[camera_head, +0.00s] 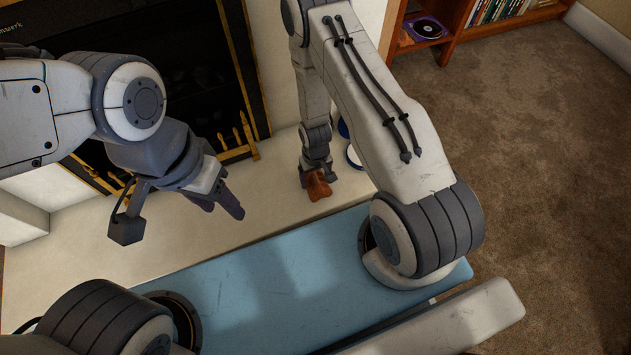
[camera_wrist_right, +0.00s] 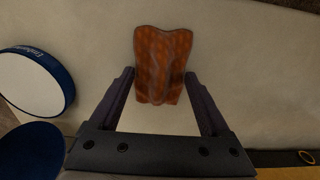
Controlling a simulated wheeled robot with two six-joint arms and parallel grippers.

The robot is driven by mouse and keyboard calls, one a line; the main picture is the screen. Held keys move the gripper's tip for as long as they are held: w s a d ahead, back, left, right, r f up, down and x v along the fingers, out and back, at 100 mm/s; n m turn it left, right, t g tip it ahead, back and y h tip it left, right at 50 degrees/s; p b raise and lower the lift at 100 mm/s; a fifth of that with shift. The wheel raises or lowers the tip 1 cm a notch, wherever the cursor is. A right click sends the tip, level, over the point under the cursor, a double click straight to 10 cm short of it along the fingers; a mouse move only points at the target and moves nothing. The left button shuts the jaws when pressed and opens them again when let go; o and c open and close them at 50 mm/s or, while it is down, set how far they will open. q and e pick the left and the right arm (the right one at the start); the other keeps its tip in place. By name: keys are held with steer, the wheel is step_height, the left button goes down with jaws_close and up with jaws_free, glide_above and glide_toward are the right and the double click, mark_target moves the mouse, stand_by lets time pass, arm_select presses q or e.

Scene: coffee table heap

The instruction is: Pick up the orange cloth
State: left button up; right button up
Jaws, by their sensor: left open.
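The orange cloth (camera_head: 318,187) is a small rumpled piece at the lower end of my right arm, over the pale hearth. In the right wrist view the cloth (camera_wrist_right: 163,60) fills the gap between the two fingers. My right gripper (camera_wrist_right: 160,75) has a fingertip against each side of it. I cannot tell whether the cloth touches the surface below. My left gripper (camera_head: 221,203) is open and empty, left of the cloth and above the pale surface.
Two round blue-rimmed objects stand beside the right gripper; one has a white top (camera_wrist_right: 30,85). A fireplace with a gold-coloured fender (camera_head: 240,140) is behind. A blue surface (camera_head: 270,290) lies in front. A bookshelf (camera_head: 465,30) stands far right, beside carpet.

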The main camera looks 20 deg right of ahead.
mark_target(316, 177)
steer(key=c, duration=0.3)
steer(key=shift+r+p, duration=0.35)
steer(key=shift+r, duration=0.05)
steer(key=c, duration=0.4)
step_height(316, 177, up, 4)
steer(key=p, duration=0.3)
steer(key=shift+f, duration=0.15)
jaws_close()
steer(key=s+d+r+p, duration=0.6)
steer(key=s+d, duration=0.2)
steer(key=shift+s+r, duration=0.15)
steer(key=shift+r, duration=0.1)
steer(key=shift+d, duration=0.1)
